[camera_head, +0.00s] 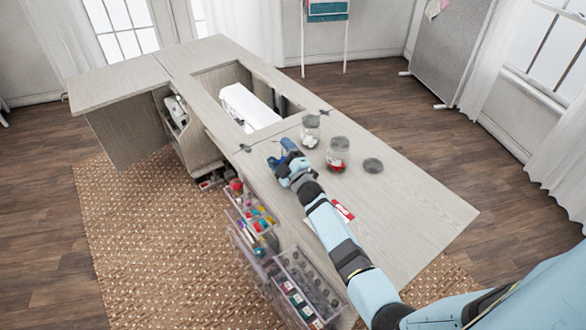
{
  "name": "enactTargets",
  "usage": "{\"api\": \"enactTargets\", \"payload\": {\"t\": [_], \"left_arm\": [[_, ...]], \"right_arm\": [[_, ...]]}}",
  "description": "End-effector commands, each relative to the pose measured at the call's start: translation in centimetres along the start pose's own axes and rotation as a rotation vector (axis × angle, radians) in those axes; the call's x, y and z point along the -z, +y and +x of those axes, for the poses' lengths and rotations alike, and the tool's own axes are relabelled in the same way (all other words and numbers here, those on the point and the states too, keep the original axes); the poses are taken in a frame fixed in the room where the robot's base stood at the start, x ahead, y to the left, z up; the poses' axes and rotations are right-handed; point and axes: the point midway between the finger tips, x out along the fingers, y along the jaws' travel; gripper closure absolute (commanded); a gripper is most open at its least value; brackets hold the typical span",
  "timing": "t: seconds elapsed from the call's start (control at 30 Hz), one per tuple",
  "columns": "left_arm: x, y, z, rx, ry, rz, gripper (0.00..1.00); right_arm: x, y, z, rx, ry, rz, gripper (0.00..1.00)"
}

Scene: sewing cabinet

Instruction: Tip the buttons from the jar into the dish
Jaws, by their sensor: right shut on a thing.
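My right gripper (287,158) is over the near left edge of the cabinet top. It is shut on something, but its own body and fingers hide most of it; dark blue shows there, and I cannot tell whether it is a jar. A clear jar with a grey top and pale contents (310,131) stands just beyond the gripper. A second jar with a grey top and red and white contents (337,154) stands to its right. A flat dark round thing (373,165) lies right of that; I cannot tell if it is a dish or a lid. My left gripper is out of view.
A white machine (247,108) sits in the cabinet's recess. A red and white packet (342,210) lies beside my forearm. Clear bins of supplies (300,285) hang along the near side. The right part of the cabinet top (425,205) is clear.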

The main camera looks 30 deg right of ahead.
Motion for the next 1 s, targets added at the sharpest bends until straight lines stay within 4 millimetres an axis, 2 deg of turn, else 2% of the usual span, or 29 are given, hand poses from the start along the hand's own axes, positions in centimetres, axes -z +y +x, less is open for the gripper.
{"api": "enactTargets", "payload": {"t": [0.9,1.0], "left_arm": [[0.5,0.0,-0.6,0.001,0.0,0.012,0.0],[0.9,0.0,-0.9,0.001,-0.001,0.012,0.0]], "right_arm": [[-0.2,0.6,0.2,-0.001,-0.025,0.094,0.53],[0.1,1.2,0.4,-0.002,-0.024,0.093,0.53]]}}
